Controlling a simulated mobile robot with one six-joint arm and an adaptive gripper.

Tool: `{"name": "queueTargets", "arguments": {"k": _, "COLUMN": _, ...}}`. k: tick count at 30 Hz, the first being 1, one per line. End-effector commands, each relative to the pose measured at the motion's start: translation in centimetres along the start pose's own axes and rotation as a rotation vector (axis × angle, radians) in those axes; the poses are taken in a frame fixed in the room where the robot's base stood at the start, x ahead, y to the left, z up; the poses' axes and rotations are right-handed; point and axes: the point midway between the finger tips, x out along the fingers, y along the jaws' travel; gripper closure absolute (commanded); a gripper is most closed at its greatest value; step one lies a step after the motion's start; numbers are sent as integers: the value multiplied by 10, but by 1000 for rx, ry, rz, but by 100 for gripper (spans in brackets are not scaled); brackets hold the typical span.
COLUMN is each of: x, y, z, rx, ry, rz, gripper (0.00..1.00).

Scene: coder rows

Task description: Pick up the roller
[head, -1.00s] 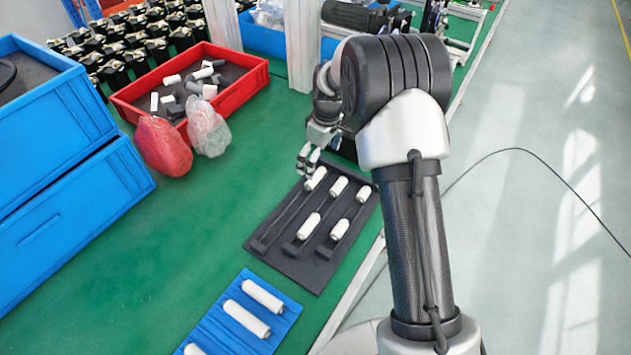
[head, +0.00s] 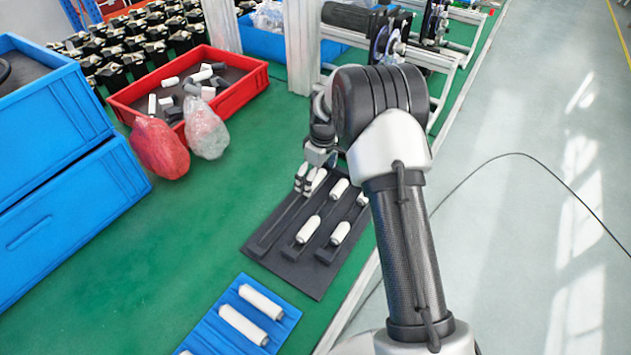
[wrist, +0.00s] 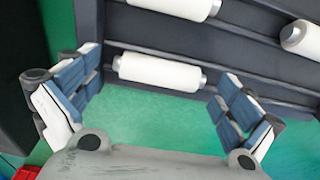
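White rollers with grey ends lie in a dark slotted tray (head: 318,284). In the head view my gripper (head: 304,179) hangs at the tray's far left end, beside one white roller (head: 318,181), which it partly hides. In the wrist view my gripper (wrist: 158,80) is open, its padded fingers spread left and right. One white roller (wrist: 160,72) lies across the gap ahead of the fingers, with no visible contact. Two other rollers (wrist: 184,7) (wrist: 302,40) show farther up in the tray.
A blue tray (head: 215,325) with white rollers lies nearer. A red crate (head: 232,97) of rollers, two plastic bags (head: 162,148) (head: 205,130) and blue crates (head: 70,200) stand to the left. Grey posts (head: 299,45) stand behind my arm. Green table is clear between crates and trays.

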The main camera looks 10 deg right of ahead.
Motion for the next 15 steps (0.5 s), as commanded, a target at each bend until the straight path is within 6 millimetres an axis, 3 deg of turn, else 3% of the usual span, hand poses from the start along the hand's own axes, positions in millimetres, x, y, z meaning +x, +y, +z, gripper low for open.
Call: {"name": "queueTargets", "arguments": {"k": 15, "x": 0, "y": -1, "z": 0, "rx": 0, "ry": -1, "rz": -1, "gripper": 37}}
